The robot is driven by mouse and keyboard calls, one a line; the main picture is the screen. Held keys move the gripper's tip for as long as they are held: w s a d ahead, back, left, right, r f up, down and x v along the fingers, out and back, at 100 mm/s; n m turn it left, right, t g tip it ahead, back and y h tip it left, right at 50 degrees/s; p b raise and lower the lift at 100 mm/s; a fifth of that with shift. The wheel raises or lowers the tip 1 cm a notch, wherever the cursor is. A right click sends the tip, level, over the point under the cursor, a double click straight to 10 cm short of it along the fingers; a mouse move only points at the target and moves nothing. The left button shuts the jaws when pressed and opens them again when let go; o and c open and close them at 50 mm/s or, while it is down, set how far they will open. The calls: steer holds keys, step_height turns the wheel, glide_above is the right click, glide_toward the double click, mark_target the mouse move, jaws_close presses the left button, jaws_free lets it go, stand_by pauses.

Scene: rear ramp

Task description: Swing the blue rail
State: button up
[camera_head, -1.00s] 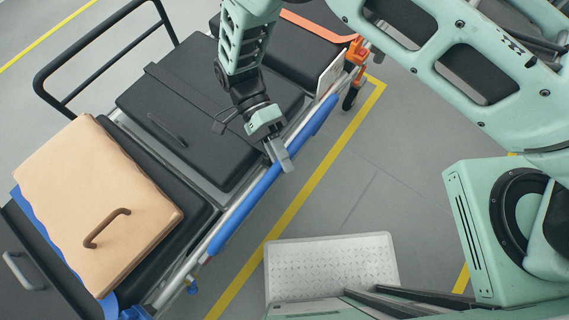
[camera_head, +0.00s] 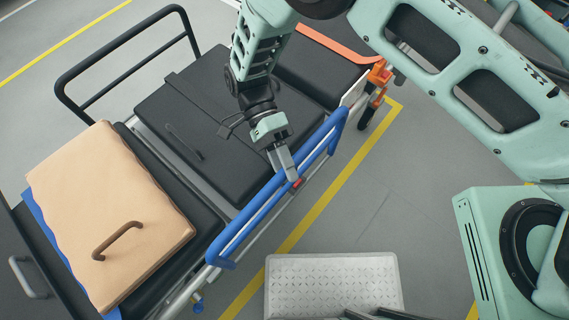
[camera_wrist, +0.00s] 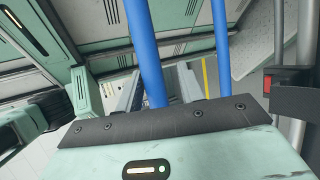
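The blue rail (camera_head: 250,212) stands raised along the near long side of the stretcher, with its upper bar and lower bar apart. My gripper (camera_head: 284,163) is at the upper bar, pointing down toward the near side. In the wrist view the rail's blue bar (camera_wrist: 146,50) runs down by the fingers, with a second blue bar (camera_wrist: 221,45) to its right. The fingers (camera_wrist: 160,88) stand apart there, with a gap beside the bar. The palm edge hides where the bar goes on, and I cannot tell whether a finger touches it.
The stretcher has black pads (camera_head: 215,140). A grey step (camera_head: 333,285) stands on the floor. Floor between step and stretcher is clear.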

steer(key=shift+r, duration=0.1)
steer(key=b+v, duration=0.3)
steer(key=v, duration=0.9)
stand_by(0.4)
